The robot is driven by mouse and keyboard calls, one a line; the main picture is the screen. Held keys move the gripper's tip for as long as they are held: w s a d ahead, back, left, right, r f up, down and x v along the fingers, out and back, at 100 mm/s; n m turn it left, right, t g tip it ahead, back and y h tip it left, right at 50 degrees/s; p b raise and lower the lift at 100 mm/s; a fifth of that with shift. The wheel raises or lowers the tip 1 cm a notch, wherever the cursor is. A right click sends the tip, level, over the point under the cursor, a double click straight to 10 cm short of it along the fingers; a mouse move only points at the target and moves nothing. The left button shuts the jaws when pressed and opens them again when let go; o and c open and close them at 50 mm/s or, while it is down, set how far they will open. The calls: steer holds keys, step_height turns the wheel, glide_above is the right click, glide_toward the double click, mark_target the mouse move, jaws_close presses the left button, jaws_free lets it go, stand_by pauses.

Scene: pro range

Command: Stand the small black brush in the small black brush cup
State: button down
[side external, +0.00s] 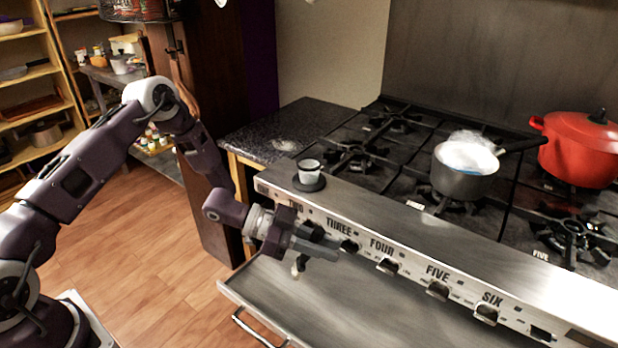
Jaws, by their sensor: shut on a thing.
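A small cup (309,172) stands upright on the steel ledge at the front of the range. It looks pale grey with a dark round base, and I see no brush in it. My gripper (325,246) is in front of the range's knob panel, below and slightly right of the cup, with its fingers pointing right. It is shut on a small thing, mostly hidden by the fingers. A small dark piece with a pale part (299,265) shows just under the fingers, which seems to be the small black brush. Its tilt is hard to tell.
A steel pot (465,168) with a long handle and a red lidded pot (580,148) stand on the burners. Knobs (437,289) stick out along the front panel. A steel drawer or shelf (340,310) juts out below. The ledge right of the cup is clear.

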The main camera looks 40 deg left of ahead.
stand_by(0.4)
step_height(320, 180, up, 32)
steer(key=h, duration=0.2)
steer(key=n+t+y, duration=0.4)
steer(key=n+t, duration=0.1)
steer(key=t, duration=0.4)
glide_above(320, 161)
step_height(320, 161, down, 5)
steer(key=shift+s+d+f, duration=0.1)
steer(key=shift+s+f, duration=0.05)
steer(key=shift+f, duration=0.2)
step_height(320, 161, down, 11)
steer(key=shift+f, duration=0.55)
